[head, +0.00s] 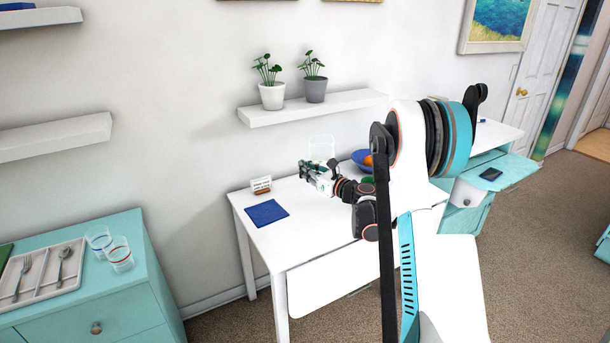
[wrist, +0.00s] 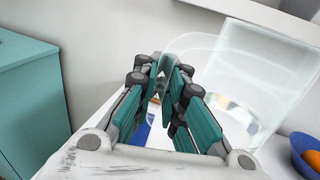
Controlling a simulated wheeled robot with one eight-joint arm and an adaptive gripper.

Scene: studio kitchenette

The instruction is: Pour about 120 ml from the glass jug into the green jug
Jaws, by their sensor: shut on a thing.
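The clear glass jug (head: 321,147) shows faintly behind my gripper (head: 312,175), at the back of the white table. In the wrist view the glass jug (wrist: 240,75) fills the upper right, with its handle toward me. My gripper (wrist: 168,88) is shut on that handle. The jug looks about upright; I cannot tell whether it touches the table, nor its liquid level. A small patch of green (head: 368,179) beside my arm may be the green jug; most of it is hidden by the arm, and it does not show in the wrist view.
A blue bowl (head: 361,157) with orange fruit stands right of the jug. A blue cloth (head: 266,212) and a small card stand (head: 261,186) lie on the table's (head: 302,218) left part. A shelf (head: 310,108) with two potted plants hangs above. Two glasses stand on the teal cabinet.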

